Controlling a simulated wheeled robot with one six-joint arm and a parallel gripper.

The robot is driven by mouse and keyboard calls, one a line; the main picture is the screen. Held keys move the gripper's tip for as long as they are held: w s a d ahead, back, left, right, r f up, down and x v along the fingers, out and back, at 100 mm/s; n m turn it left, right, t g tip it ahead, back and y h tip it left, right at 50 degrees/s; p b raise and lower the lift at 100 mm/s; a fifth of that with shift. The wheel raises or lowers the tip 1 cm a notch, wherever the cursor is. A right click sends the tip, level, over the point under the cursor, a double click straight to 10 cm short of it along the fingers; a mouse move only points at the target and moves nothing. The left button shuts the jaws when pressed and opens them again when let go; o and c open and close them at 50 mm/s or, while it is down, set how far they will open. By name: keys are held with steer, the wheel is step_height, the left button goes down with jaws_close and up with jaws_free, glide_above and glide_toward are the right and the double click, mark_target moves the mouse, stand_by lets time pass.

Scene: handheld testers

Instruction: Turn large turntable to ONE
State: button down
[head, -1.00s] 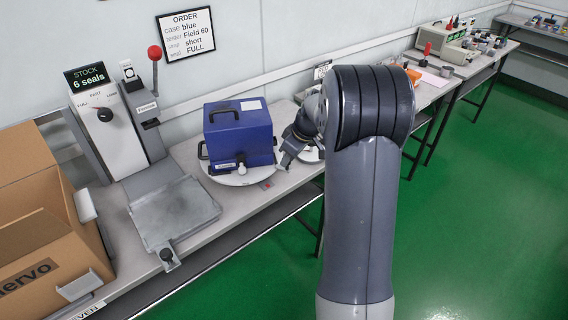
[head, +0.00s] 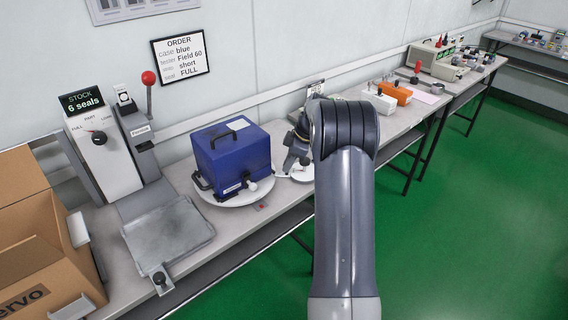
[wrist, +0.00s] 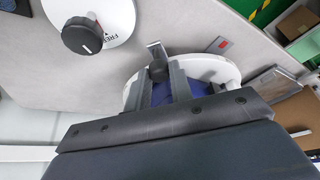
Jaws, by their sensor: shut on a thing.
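The large turntable is a white disc (head: 232,200) on the bench in the head view, with a blue case (head: 235,157) on it. In the wrist view its white rim (wrist: 229,69) shows behind the fingers, with blue between them. My gripper (head: 288,166) is at the turntable's right side. In the wrist view my gripper (wrist: 157,76) is shut on a dark knob (wrist: 158,70) at the turntable's rim. A red mark (head: 261,206) lies on the bench by the front rim; it also shows in the wrist view (wrist: 222,43). I cannot read any ONE mark.
A white dial with a black knob (wrist: 82,36), lettered FREE in part, is close by. A press with a grey plate (head: 168,235) and a cardboard box (head: 40,265) stand left. Orange and white testers (head: 396,93) lie further right. An order sign (head: 180,60) hangs behind.

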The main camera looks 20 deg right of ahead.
steer(key=shift+w+d+n, duration=0.2)
steer(key=shift+w+n, duration=0.1)
stand_by(0.4)
steer(key=c, duration=1.3)
jaws_free()
steer(key=shift+r, duration=0.1)
steer(key=v, duration=1)
steer(key=shift+r+p, duration=0.25)
steer(key=shift+p, duration=0.05)
